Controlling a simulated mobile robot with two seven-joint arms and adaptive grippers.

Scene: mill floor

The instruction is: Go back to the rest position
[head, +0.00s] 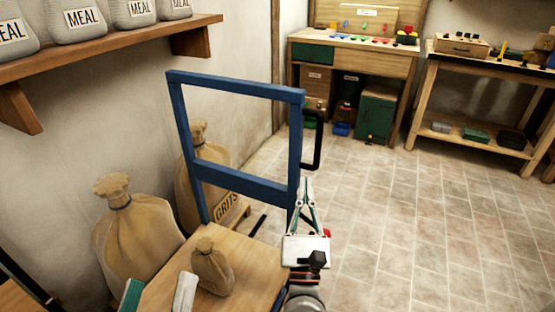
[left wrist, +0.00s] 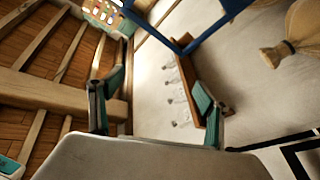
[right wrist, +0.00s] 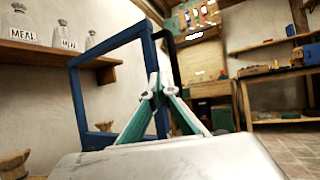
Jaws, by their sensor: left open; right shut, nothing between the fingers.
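My left gripper (head: 158,292) is at the bottom left of the head view, beside a small tied sack (head: 212,267) on a wooden top (head: 237,295). Its fingers are apart with nothing between them; they also show spread in the left wrist view (left wrist: 155,108). My right gripper (head: 306,182) is in front of the lower right of a blue frame (head: 240,185). Its fingertips meet, empty, as the right wrist view (right wrist: 157,84) also shows. I cannot tell whether it touches the frame.
A black handle (head: 319,140) is on the frame's right side. Large sacks (head: 138,235) stand by the left wall under a shelf (head: 110,55) of meal bags. A workbench (head: 350,55) and a side table (head: 490,70) stand at the back. The tiled floor (head: 420,220) at right is clear.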

